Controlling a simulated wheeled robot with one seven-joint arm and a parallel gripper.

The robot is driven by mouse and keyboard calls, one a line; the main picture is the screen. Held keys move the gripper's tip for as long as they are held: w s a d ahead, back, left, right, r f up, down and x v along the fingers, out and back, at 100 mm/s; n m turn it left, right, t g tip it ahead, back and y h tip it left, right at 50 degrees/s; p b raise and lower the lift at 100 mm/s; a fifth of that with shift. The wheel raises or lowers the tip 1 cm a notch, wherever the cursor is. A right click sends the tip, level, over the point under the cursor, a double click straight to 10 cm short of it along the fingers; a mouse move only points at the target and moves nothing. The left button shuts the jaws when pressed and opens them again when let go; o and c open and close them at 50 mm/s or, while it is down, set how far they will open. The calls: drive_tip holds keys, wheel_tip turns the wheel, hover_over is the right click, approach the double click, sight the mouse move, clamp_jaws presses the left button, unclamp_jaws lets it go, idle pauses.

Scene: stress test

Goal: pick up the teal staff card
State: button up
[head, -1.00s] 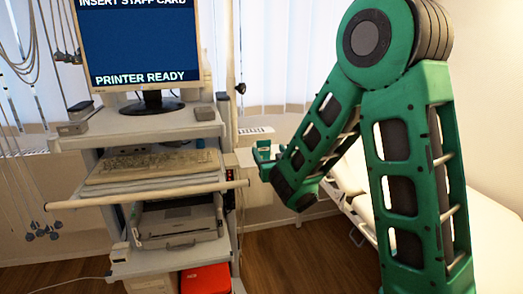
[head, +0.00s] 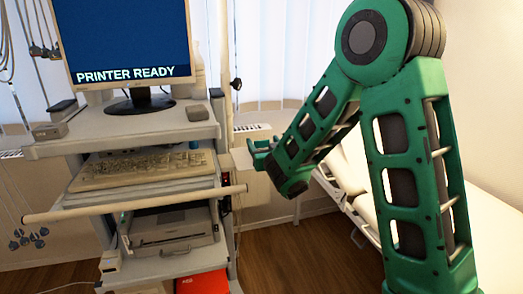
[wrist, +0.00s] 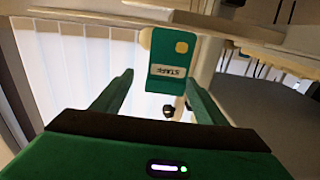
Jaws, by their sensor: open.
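The teal staff card (wrist: 172,62), with a white label reading STAFF upside down and a yellowish square, shows in the wrist view. It is beside a pale rail with a rounded end. My gripper (wrist: 159,74) is open, with one green finger on each side of the card in the picture. I see no finger touching it, and the depth between them is hard to judge. In the head view my gripper (head: 260,152) is at the right side of the cart, near the end of its front rail. I cannot make out the card there.
The cart carries a monitor (head: 125,45) reading PRINTER READY, a keyboard (head: 135,168) and a printer (head: 165,232). Its front rail (head: 135,205) juts out near my gripper. A bed (head: 480,210) stands at right; wooden floor (head: 285,250) shows between.

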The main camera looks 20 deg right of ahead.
drive_tip(key=shift+a, duration=0.35)
drive_tip(key=c, duration=0.9)
